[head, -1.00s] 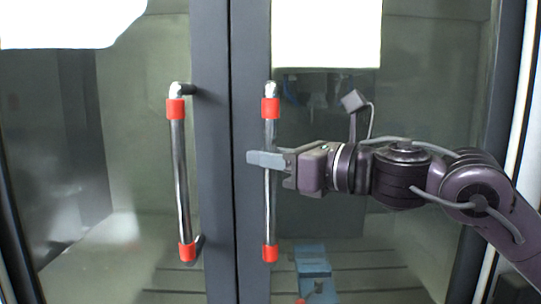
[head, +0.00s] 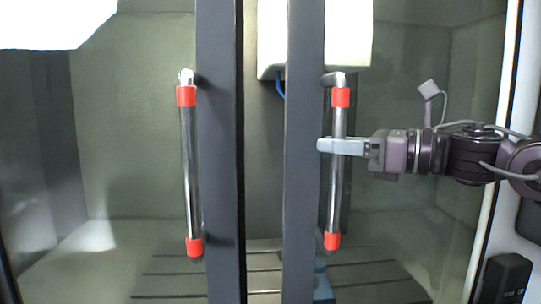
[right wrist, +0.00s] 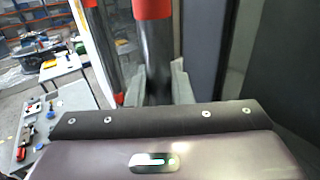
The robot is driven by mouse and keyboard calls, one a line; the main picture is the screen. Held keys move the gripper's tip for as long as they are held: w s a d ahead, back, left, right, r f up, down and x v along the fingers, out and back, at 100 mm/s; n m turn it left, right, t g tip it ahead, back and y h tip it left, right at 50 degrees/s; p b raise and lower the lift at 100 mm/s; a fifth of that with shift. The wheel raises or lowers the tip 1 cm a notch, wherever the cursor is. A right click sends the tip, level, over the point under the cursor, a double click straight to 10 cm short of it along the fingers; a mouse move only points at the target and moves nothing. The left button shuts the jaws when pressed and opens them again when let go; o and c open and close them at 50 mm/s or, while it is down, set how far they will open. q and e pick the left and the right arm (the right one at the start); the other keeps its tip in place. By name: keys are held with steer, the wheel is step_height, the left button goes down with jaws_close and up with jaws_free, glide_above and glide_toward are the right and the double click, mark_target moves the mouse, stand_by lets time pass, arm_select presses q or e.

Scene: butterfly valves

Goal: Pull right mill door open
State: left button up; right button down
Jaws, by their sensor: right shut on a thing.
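The right mill door (head: 304,200) has a dark frame and a glass pane, and stands partly open with a gap between it and the left door (head: 220,150). Its handle (head: 336,190) is a vertical steel bar with red ends. My right gripper (head: 340,146) is shut around the middle of this bar. The bar also shows upright between the fingers in the right wrist view (right wrist: 157,60). The left door's handle (head: 191,170) is a similar bar, and nothing holds it. My left gripper is not in view.
Through the gap I see the mill's inside with a slotted bed (head: 262,275) and a white housing (head: 270,40). A black box (head: 506,278) is at the lower right. In the right wrist view, a workbench (right wrist: 60,130) with tools stands to the left.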

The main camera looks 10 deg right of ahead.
steer(key=d+p, duration=0.7)
steer(key=d, duration=1.7)
steer(key=shift+d, duration=0.35)
steer(key=shift+r, duration=0.1)
steer(key=c, duration=1.3)
jaws_free()
steer(key=shift+c, duration=0.2)
